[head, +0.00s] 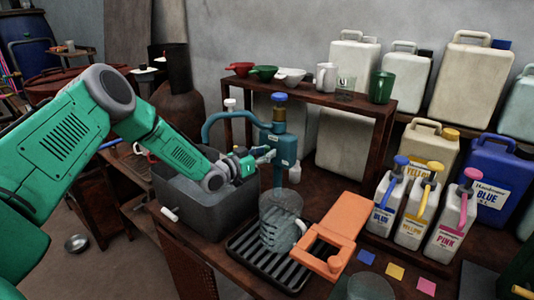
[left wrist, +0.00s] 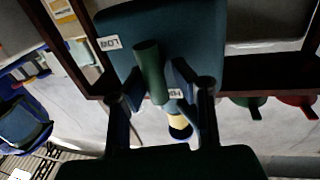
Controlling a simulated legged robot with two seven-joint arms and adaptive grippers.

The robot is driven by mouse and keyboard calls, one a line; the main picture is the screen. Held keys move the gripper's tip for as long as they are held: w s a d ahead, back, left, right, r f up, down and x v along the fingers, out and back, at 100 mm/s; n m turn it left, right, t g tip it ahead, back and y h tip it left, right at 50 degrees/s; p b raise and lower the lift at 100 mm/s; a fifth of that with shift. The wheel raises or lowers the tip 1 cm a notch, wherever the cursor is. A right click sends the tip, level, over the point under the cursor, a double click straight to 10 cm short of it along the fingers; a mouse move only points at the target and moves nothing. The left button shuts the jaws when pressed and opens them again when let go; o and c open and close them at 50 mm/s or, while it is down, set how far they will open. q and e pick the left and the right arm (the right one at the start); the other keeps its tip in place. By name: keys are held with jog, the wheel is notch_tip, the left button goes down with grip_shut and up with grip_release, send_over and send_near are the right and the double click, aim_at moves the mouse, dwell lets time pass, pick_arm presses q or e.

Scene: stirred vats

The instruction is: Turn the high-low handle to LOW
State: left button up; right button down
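The teal mixer head (head: 282,150) with a blue knob on top stands behind the glass vessel. In the left wrist view its teal housing (left wrist: 205,35) fills the upper middle. It bears a LOW label (left wrist: 108,43) at left and a partly hidden label, seemingly HIGH (left wrist: 176,93), lower right. The green handle (left wrist: 148,70) stands out between the two labels; which setting it is at I cannot tell. My left gripper (head: 268,156) is at the housing. In the wrist view its open fingers (left wrist: 156,84) are on either side of the handle, with a gap at the right. My right gripper is not in view.
A glass vessel (head: 281,222) stands on the black drip grate (head: 246,250), beside an orange hinged piece (head: 340,222). A grey basin (head: 205,207) is below my left arm. A wooden shelf (head: 340,100) stands behind. Pump bottles (head: 411,220) are at the right.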

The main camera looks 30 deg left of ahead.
pick_arm(q)
grip_shut()
jog(key=shift+d, duration=0.1)
